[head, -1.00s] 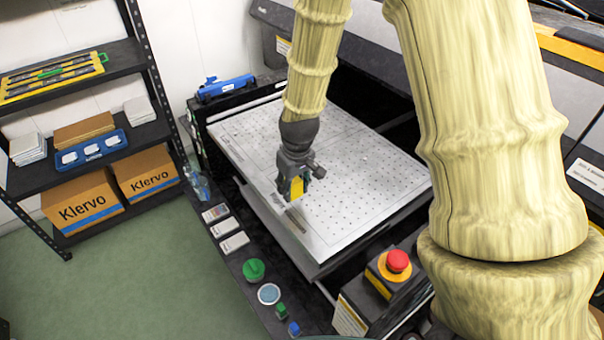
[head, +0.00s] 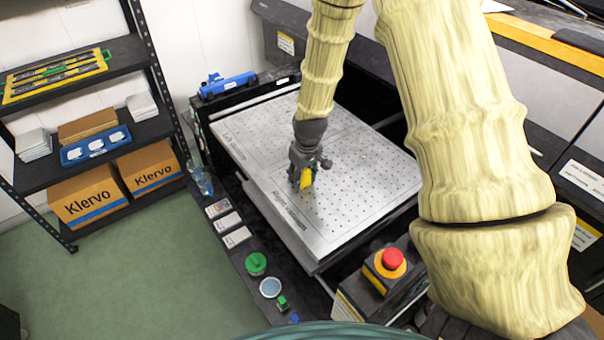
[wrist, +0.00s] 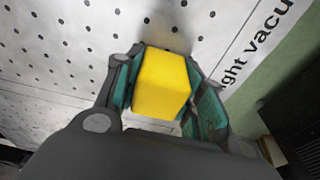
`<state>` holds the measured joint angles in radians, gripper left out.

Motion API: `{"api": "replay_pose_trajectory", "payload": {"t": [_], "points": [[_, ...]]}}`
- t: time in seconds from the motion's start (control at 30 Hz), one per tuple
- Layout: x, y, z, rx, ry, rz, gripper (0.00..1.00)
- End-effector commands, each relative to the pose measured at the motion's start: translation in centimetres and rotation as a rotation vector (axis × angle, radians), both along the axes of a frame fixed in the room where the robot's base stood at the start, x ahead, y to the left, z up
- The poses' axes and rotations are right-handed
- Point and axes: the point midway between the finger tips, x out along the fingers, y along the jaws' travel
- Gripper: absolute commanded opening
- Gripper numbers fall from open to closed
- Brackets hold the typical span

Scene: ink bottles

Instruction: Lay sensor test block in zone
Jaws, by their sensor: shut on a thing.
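The sensor test block is yellow and shows in the wrist view (wrist: 162,85) between my gripper's green-padded fingers (wrist: 165,92). In the head view the block (head: 307,177) is a small yellow patch at the end of my gripper (head: 302,180). My gripper is shut on the block, over the left front part of the white perforated bed (head: 360,180). Whether the block touches the bed cannot be told. Thin outlines and printed lettering mark the bed; part of the lettering, "ght vacu", shows in the wrist view (wrist: 255,45).
A red emergency stop (head: 392,258) stands at the bed's front right. A dark ledge along the left front holds cards (head: 227,222), a green-lidded pot (head: 256,263) and a round blue-topped pot (head: 270,287). A blue object (head: 228,84) lies behind the bed. A shelf rack stands at left.

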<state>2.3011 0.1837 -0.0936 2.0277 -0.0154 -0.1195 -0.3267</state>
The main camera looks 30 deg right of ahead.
Motion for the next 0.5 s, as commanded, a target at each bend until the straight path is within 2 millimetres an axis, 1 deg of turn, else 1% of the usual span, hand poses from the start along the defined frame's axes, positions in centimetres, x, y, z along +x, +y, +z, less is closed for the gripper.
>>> {"api": "replay_pose_trajectory", "payload": {"t": [0.43, 0.47, 0.5], "points": [[0.04, 0.02, -0.57, 0.000, -0.001, 0.000, 0.14], [0.05, 0.02, -0.49, 0.000, -0.001, 0.000, 0.44], [0.05, 0.02, -0.47, 0.000, -0.001, 0.000, 0.52]]}}
